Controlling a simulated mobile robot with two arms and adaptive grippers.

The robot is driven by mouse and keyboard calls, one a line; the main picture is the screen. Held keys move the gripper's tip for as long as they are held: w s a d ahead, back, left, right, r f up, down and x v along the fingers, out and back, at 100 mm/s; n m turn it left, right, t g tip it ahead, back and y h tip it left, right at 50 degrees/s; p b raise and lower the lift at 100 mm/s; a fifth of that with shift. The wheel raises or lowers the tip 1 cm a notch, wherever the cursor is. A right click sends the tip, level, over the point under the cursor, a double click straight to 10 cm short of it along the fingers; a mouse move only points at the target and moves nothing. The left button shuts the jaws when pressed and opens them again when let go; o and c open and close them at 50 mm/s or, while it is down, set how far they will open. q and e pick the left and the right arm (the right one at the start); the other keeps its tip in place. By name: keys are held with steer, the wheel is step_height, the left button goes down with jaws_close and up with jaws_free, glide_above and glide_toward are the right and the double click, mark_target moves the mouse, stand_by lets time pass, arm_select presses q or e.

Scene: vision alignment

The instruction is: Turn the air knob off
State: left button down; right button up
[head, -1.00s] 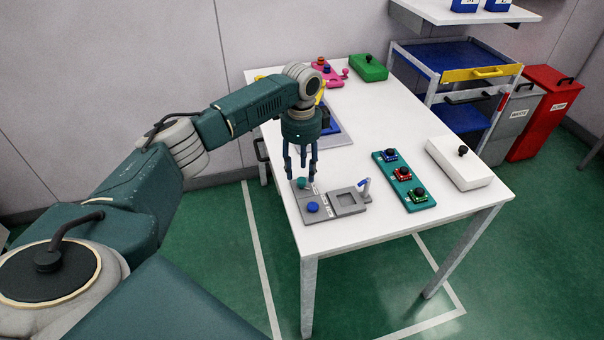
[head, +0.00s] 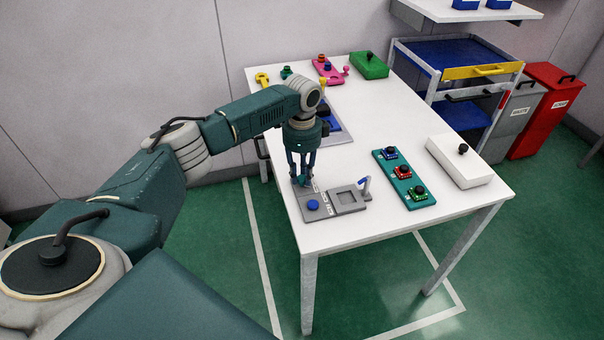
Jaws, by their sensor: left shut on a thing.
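A grey panel (head: 330,212) lies near the front left edge of the white table. It has a round blue button (head: 313,204), small white labels that I cannot read, and a square recessed plate on its right. A small teal knob at its back left, which I take for the air knob, is now mostly hidden by my fingers. My left gripper (head: 302,182) points straight down and is shut on this knob. The knob's turn position cannot be seen. My right gripper is not in view.
A teal board (head: 404,180) with several small modules and a white box (head: 460,162) with a black knob lie to the right. A pink fixture (head: 329,72) and a green box (head: 369,66) stand at the back.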

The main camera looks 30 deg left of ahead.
mark_target(302, 177)
arm_select(q)
steer(key=shift+r+n+p, duration=0.15)
steer(key=shift+n+p, duration=0.25)
steer(key=shift+p, duration=0.25)
steer(key=n+p, duration=0.4)
steer(key=shift+r, duration=0.1)
steer(key=n+p, duration=0.3)
steer(key=n, duration=0.1)
steer(key=shift+n, duration=0.3)
steer(key=shift+w+n+p, duration=0.1)
steer(key=shift+n+p, duration=1.35)
steer(key=shift+n, duration=0.75)
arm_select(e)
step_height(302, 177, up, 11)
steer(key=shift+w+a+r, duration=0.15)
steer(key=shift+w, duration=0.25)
arm_select(q)
steer(key=shift+f, duration=0.2)
steer(key=c, duration=1.5)
jaws_free()
steer(key=shift+r, duration=0.1)
step_height(302, 177, up, 12)
steer(key=shift+f, duration=0.1)
